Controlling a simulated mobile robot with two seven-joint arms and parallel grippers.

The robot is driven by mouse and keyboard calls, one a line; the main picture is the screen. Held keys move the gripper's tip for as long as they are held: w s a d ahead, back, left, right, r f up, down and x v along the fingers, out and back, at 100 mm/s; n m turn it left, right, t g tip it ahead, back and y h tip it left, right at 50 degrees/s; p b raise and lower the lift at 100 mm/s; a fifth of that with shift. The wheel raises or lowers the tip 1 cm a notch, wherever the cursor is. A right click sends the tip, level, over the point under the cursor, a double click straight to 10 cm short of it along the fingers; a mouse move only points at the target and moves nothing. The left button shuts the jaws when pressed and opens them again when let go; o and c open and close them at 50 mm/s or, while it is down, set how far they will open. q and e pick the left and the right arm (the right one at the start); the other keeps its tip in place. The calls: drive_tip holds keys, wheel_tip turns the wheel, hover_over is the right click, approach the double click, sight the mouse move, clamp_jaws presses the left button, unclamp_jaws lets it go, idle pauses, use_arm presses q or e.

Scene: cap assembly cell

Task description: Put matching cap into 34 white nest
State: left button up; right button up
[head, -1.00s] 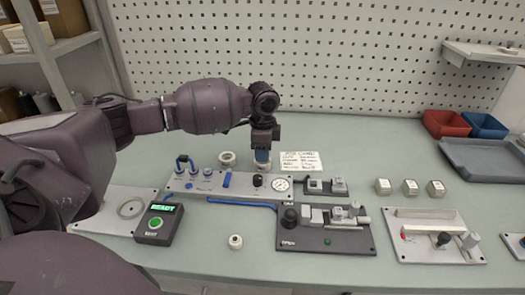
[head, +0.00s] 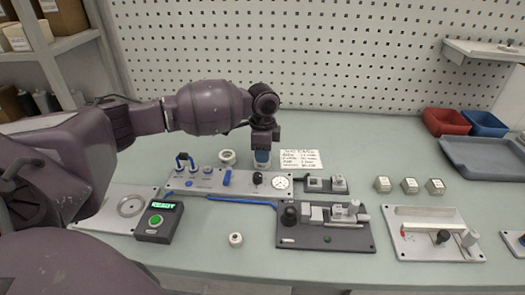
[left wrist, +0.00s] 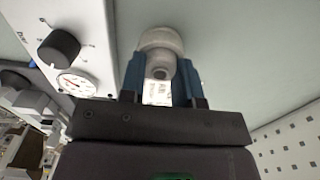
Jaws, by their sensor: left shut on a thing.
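My left gripper (head: 262,157) is at the back edge of the panel with the gauge. Its blue fingers are shut on a white round cap (left wrist: 160,42), which sits between the fingertips in the left wrist view, with a dark hole facing the camera. Another white ring-shaped part (head: 227,157) rests on the table just left of the gripper. A smaller white part with a hole (head: 236,239) lies in front of the panel. I cannot tell which part is the 34 white nest; no such marking is readable. My right gripper is not in view.
The grey panel (head: 208,184) carries knobs, blue handles and a gauge (head: 281,183). A dark fixture (head: 325,238), a light fixture (head: 410,247) and a box reading READY (head: 157,225) stand in front. A written card (head: 297,160) lies near the gripper.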

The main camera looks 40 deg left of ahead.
use_arm(q)
drive_tip(key=o, duration=0.7)
